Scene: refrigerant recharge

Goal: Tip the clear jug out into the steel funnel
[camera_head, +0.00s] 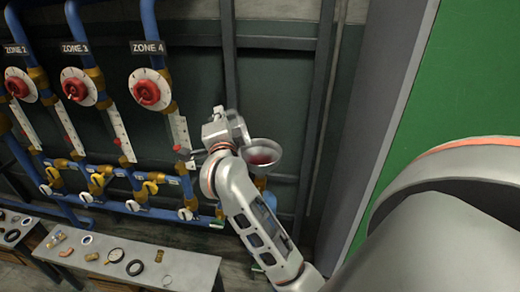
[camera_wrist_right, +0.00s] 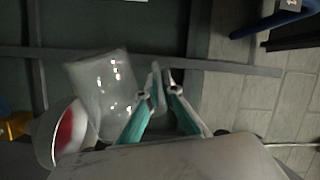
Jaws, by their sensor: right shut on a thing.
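My right gripper (camera_head: 221,118) is beside the steel funnel (camera_head: 274,153), on its left in the head view. In the right wrist view, my right gripper (camera_wrist_right: 160,88) is shut on the handle of the clear jug (camera_wrist_right: 102,88). The jug is tilted and looks see-through, with no red liquid visible inside it. Its lower end lies close to the funnel (camera_wrist_right: 47,138) in this view; I cannot tell whether they touch. Red liquid shows inside the funnel in both views. The jug is hard to make out in the head view. My left gripper is out of view.
Blue pipes with red valve wheels (camera_head: 146,93) and yellow-handled valves line the wall on the left. A grey bench (camera_head: 195,268) with several small parts stands at the lower left. A grey post and green panel (camera_head: 470,75) rise at the right.

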